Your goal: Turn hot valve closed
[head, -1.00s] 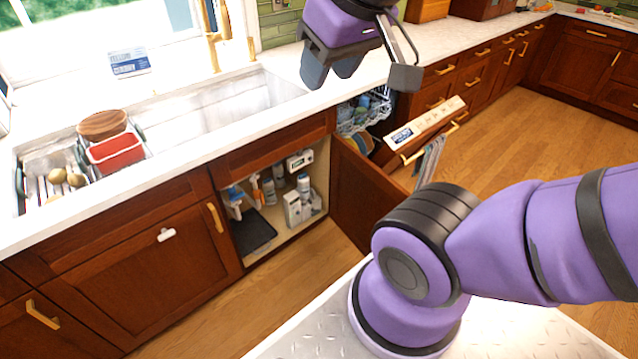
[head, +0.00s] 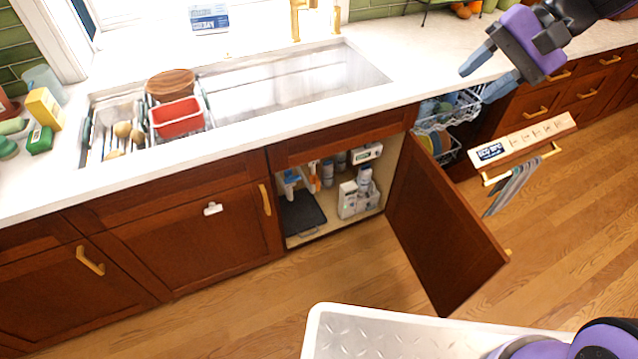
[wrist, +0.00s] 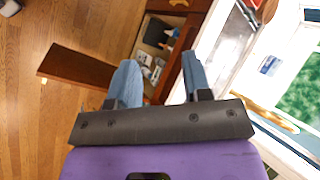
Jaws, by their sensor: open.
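No hot valve can be made out in either view. The open cabinet (head: 308,238) under the sink holds a dark tray (head: 300,212), several bottles and a white box; its back wall is shadowed. Its brown door (head: 440,225) stands swung open to the right. A gold faucet (head: 297,18) stands behind the sink. My gripper (head: 482,78) is open and empty, above the counter's front edge, up and to the right of the cabinet. In the wrist view, my gripper (wrist: 158,62) has its blue-grey fingers apart, with the cabinet interior (wrist: 152,40) beyond them.
The open dishwasher (head: 522,140), with a towel on its handle, is right of the cabinet door. Wooden floor (head: 240,310) before the cabinets is clear.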

